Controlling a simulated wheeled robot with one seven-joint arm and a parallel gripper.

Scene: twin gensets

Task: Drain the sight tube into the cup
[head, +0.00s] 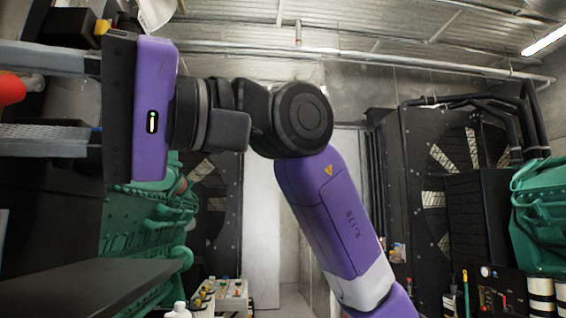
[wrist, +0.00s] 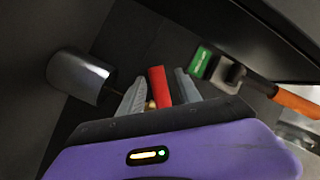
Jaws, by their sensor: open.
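My gripper (wrist: 158,84) is open, with its two grey fingers apart. In the wrist view a red lever-like piece (wrist: 158,86) lies between the fingers, with a bit of brass beside it; I cannot tell whether a finger touches it. The red piece also shows in the head view (head: 10,88), at the left edge near the fingers. A grey metal cylinder (wrist: 80,76), perhaps the cup, is left of the fingers in the wrist view. I cannot make out the sight tube in either view.
A green-labelled fitting (wrist: 200,62) and an orange handle (wrist: 296,103) are right of the fingers. A dark shelf-like surface (head: 90,284) lies below my gripper. Green engines stand at left (head: 145,230) and right (head: 540,215). A bench with several small items (head: 225,292) is low in the middle.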

